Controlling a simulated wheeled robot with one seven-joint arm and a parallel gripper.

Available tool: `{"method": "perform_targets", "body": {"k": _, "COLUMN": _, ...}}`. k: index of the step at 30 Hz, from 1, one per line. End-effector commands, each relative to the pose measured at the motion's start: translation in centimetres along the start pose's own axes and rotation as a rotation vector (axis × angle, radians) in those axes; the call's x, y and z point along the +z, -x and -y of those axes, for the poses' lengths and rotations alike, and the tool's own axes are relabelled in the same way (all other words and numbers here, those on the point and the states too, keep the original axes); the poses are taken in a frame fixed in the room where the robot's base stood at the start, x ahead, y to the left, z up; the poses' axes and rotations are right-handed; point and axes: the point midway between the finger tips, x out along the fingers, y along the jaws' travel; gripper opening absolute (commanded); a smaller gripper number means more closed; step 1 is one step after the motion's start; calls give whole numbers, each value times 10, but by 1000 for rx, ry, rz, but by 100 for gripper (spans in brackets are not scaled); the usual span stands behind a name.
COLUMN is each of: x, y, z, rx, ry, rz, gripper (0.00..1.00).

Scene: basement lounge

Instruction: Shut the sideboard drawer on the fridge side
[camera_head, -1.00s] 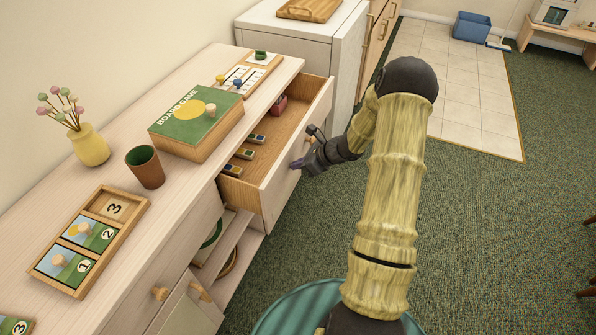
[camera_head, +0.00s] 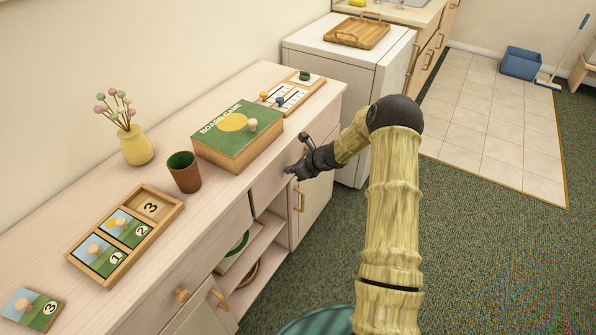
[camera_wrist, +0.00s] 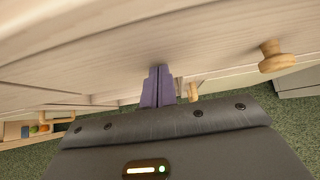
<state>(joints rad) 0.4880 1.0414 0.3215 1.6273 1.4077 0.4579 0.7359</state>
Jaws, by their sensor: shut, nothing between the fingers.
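The sideboard (camera_head: 100,216) runs along the wall with a pale wood top. Its fridge-side drawer (camera_head: 268,181) is pushed in, and its front looks about level with the sideboard's face; the inside no longer shows. My gripper (camera_head: 289,172) is at the drawer front, and its purple fingertips (camera_wrist: 158,86) are shut and empty. In the wrist view they are against or very close to the pale wood front, left of a round wooden knob (camera_wrist: 275,56). The drawer's knob is hidden by my gripper in the head view.
The white fridge (camera_head: 352,90), with a wooden tray (camera_head: 358,32) on top, stands beyond the sideboard. A board game box (camera_head: 236,137), a cup (camera_head: 184,172) and a vase (camera_head: 135,146) stand on the sideboard. Green carpet (camera_head: 490,250) lies clear at right.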

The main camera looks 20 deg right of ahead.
Motion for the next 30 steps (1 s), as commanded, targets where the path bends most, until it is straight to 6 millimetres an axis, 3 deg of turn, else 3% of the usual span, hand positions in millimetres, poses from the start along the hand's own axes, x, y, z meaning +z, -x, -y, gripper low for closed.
{"method": "perform_targets", "body": {"k": 12, "x": 10, "y": -5, "z": -2, "rx": 3, "ry": 5, "rz": 14, "gripper": 0}}
{"method": "perform_targets", "body": {"k": 20, "x": 6, "y": 0, "z": -2, "rx": 5, "ry": 7, "rz": 14, "gripper": 0}}
{"method": "perform_targets", "body": {"k": 26, "x": -16, "y": 23, "z": 5, "rx": 0, "ry": 3, "rz": 8, "gripper": 0}}
{"method": "perform_targets", "body": {"k": 30, "x": -19, "y": 54, "z": 7, "rx": -5, "ry": 1, "rz": 4, "gripper": 0}}
